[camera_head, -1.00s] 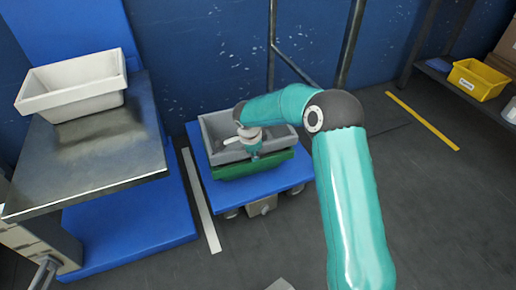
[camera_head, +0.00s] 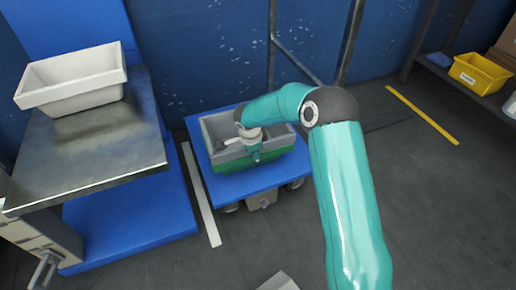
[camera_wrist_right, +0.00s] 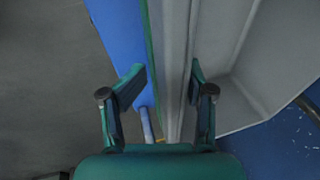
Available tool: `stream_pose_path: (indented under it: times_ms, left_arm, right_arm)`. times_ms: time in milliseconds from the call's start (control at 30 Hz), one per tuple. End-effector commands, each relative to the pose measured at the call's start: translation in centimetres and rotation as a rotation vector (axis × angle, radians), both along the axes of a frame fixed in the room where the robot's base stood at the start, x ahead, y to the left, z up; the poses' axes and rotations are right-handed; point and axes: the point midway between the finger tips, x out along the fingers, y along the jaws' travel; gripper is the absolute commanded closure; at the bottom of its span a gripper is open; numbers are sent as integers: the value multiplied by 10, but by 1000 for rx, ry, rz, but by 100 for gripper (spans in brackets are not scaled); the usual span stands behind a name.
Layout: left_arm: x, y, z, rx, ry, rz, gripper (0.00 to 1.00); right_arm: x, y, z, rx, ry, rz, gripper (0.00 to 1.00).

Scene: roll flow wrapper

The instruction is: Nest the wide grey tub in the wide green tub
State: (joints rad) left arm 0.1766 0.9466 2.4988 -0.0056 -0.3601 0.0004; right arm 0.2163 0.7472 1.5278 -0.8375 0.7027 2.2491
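The wide grey tub (camera_head: 215,127) sits down inside the wide green tub (camera_head: 232,167) on the blue trolley. Its rim stands a little above the green one, and whether it rests on the bottom is hidden. My right gripper (camera_head: 255,155) is at the grey tub's near wall. In the right wrist view, the fingers (camera_wrist_right: 168,85) straddle the grey wall (camera_wrist_right: 176,40), with a visible gap on the left side, so they look open. A green edge (camera_wrist_right: 150,45) runs along the left of the wall. My left gripper is not in view.
A white tub (camera_head: 72,82) rests on the metal table (camera_head: 90,160) at left. A yellow bin (camera_head: 480,75) is on a shelf at far right. The floor right of the trolley is clear.

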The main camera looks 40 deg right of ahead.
Motion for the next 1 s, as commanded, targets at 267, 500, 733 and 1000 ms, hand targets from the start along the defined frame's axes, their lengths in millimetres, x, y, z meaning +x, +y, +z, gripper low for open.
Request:
stream_pose_path:
  times_ms: [267, 500, 733, 1000]
  left_arm:
    - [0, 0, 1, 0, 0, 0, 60]
    - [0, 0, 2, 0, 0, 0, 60]
    - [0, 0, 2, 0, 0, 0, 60]
    - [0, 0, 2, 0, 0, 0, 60]
  right_arm:
    - [0, 1, 7, -1, -4, 0, 48]
    - [-6, 8, 40, -1, -8, 0, 48]
    - [-17, 18, 84, -2, -7, 0, 48]
    - [-25, 25, 113, -2, -3, 0, 48]
